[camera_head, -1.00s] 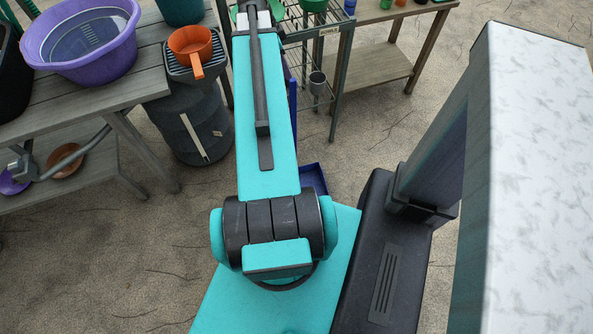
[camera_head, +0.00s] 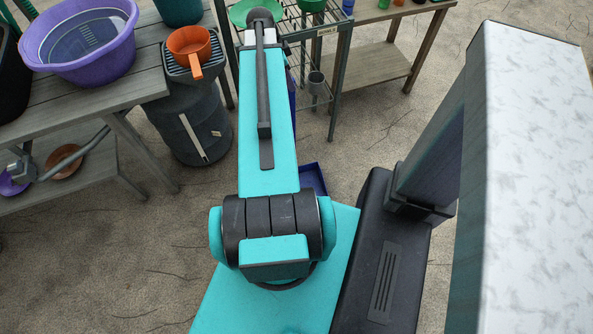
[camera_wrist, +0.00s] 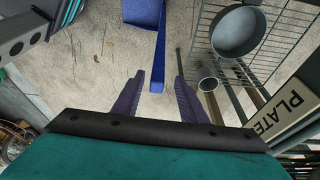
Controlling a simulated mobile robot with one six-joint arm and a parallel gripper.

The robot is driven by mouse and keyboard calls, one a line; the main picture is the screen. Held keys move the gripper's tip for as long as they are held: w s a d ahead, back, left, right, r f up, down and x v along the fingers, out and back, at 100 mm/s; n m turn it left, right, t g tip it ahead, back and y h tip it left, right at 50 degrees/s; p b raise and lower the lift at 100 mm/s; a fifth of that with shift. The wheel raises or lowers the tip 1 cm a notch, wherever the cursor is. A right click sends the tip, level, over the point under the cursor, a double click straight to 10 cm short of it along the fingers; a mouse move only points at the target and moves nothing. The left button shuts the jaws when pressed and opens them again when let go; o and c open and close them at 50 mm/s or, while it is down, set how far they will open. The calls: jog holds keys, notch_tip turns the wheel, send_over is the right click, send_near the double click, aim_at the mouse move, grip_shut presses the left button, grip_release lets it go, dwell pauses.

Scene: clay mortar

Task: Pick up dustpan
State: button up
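The blue dustpan is mostly hidden behind my arm in the head view. Part of its pan (camera_head: 314,178) shows on the ground right of the arm, with a strip of its upright handle above. In the wrist view its pan (camera_wrist: 142,12) lies at the top edge and its long blue handle (camera_wrist: 159,55) runs toward the camera. My gripper (camera_wrist: 159,76) is open, with two dark purple fingers. The handle's end appears in the gap between them, touching neither finger. I cannot tell its exact depth relative to the fingertips. The gripper is hidden in the head view.
A wire rack (camera_head: 318,68) stands close to the right of the handle, with a grey pot (camera_wrist: 238,31) and a metal cup (camera_wrist: 208,84). A wooden table (camera_head: 78,98) with a purple tub (camera_head: 112,62) is left. A dark bin (camera_head: 188,125) stands beside it.

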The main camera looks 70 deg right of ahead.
jog(key=shift+x, duration=1.1)
jog(key=shift+f, duration=0.1)
jog(key=shift+p+x, duration=0.5)
jog(key=shift+x, duration=2)
jog(key=shift+s+a, duration=0.15)
grip_shut()
